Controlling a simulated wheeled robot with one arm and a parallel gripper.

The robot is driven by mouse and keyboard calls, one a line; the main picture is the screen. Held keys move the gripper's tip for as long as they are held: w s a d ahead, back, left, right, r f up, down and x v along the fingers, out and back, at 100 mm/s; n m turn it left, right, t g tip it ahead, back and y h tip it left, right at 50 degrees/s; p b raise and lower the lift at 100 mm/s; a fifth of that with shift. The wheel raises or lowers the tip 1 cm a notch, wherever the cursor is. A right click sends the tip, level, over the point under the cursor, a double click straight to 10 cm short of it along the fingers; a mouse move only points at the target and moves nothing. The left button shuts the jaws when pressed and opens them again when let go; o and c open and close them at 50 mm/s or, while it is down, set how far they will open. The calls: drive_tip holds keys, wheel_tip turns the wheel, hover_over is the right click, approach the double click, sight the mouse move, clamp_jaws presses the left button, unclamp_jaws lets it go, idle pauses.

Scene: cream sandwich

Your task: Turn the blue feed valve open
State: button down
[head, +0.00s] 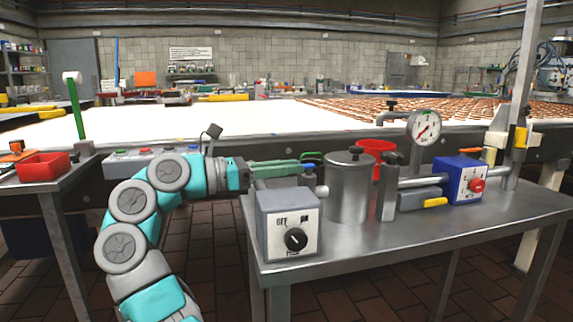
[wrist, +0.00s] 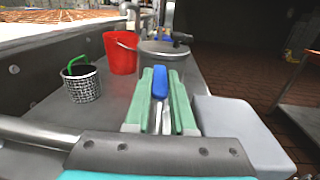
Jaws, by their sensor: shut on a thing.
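The blue feed valve's handle (wrist: 160,84) shows in the wrist view as a blue lever lying lengthwise between my green fingers. My gripper (wrist: 160,74) is shut on it, with one finger along each side. In the head view my gripper (head: 305,167) reaches in from the left, level above the steel table, left of the steel pot (head: 350,188).
A grey box with an OFF/ON knob (head: 289,225) stands at the steel table's front left. A red bucket (head: 376,153), pressure gauge (head: 425,126) and blue box with red knob (head: 461,180) stand nearby. A mesh cup (wrist: 83,88) is left of my fingers. A white conveyor (head: 215,125) runs behind.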

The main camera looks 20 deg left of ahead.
drive_tip(key=c, duration=0.8)
unclamp_jaws()
drive_tip(key=shift+o, duration=0.2)
drive_tip(key=p+v, duration=0.2)
drive_tip(key=v, duration=0.6)
